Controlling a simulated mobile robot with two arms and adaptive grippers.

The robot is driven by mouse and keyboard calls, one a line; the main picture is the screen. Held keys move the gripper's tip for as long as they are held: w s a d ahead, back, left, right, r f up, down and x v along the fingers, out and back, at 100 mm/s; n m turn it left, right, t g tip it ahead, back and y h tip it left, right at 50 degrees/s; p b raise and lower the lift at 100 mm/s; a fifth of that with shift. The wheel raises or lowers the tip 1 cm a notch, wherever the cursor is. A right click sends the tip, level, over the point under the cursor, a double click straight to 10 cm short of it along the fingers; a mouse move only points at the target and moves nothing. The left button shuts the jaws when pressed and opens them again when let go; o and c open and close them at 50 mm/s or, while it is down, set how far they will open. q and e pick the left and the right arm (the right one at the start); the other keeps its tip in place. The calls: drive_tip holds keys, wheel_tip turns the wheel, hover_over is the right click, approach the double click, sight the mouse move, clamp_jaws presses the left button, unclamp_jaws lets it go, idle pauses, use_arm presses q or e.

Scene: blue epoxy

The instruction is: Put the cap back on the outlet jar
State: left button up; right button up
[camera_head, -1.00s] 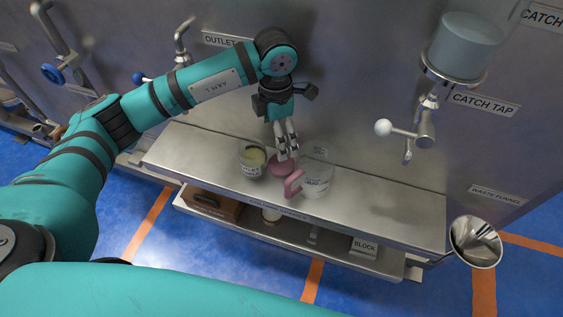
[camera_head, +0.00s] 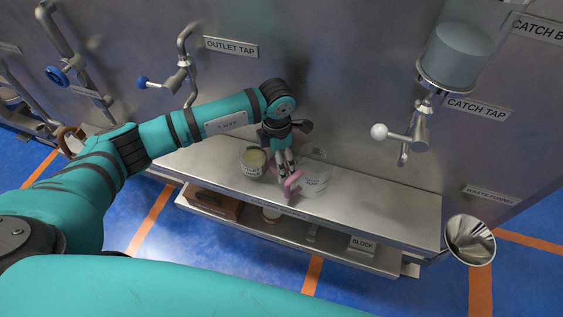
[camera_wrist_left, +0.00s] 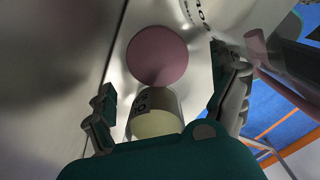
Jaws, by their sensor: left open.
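A pink disc-shaped cap (camera_wrist_left: 157,56) lies flat on the steel counter in the left wrist view. In the head view it is mostly hidden behind the fingers. A clear jar (camera_head: 253,162) with pale yellow contents and a label stands open, left of the cap; it also shows in the left wrist view (camera_wrist_left: 155,118). My left gripper (camera_head: 286,171) is open, pointing down just over the cap. In the wrist view its fingers (camera_wrist_left: 168,95) are apart, with the cap and jar seen between them and nothing held. My right gripper is out of view.
A clear jug (camera_head: 318,180) with a pink handle (camera_head: 293,184) stands close to the right of the fingers. The counter (camera_head: 385,203) is bare further right. A shelf below holds a block (camera_head: 362,245). The outlet tap (camera_head: 180,78) and catch tap (camera_head: 420,127) stick out from the wall.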

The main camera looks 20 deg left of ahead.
use_arm(q)
drive_tip(key=shift+f, duration=1.2)
drive_tip(key=c, duration=0.9)
